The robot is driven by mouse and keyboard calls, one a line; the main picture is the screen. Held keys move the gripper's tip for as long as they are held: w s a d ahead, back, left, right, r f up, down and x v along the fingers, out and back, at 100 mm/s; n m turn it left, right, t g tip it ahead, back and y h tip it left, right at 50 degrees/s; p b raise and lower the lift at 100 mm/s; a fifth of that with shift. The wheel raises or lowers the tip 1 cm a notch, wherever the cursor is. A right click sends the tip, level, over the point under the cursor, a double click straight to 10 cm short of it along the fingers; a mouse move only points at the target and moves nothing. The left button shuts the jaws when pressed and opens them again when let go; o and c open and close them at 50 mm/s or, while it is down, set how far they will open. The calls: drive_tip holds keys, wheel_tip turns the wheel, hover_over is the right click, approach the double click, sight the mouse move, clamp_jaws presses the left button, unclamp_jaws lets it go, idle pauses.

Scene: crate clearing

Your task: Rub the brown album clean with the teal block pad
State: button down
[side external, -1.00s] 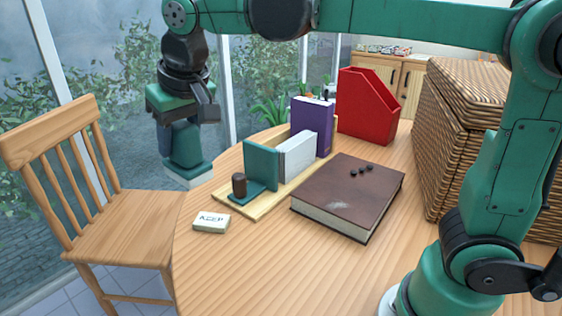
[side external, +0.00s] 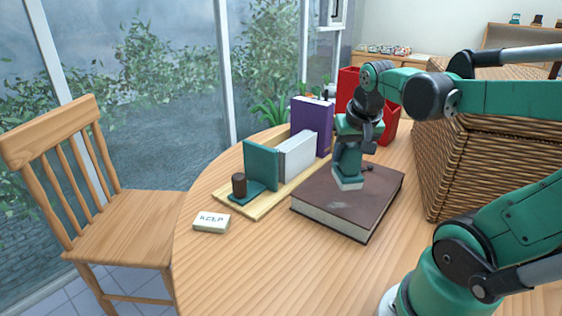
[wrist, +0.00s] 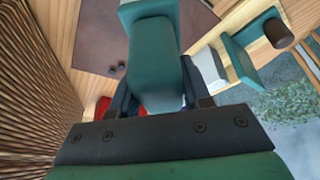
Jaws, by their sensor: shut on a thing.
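The brown album (side external: 325,205) lies flat and closed on the table, with a faint pale smudge on its cover. My gripper (side external: 352,142) is shut on the teal block pad (side external: 347,168), above the album's cover. The pad is upright with its pale underside down; I cannot tell whether it touches the cover. In the wrist view the pad (wrist: 155,70) sits between my fingers and hides part of the album (wrist: 95,30).
A wooden board (side external: 258,207) beside the album carries a teal stand with a brown cylinder (side external: 239,185), a white book (side external: 299,158) and a purple book (side external: 312,125). A white block marked KEEP (side external: 211,223) lies in front. A red file holder (side external: 391,125) and wicker basket (side external: 470,165) stand behind and right.

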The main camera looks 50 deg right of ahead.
drive_tip(key=shift+f, duration=2)
drive_tip(key=shift+f, duration=0.9)
drive_tip(key=shift+w+f, duration=0.1)
drive_tip(key=shift+f, duration=0.5)
drive_tip(key=shift+s+r, duration=0.1)
drive_tip(key=shift+s, duration=0.4)
drive_tip(key=shift+w, duration=0.1)
drive_tip(key=shift+w, duration=0.8)
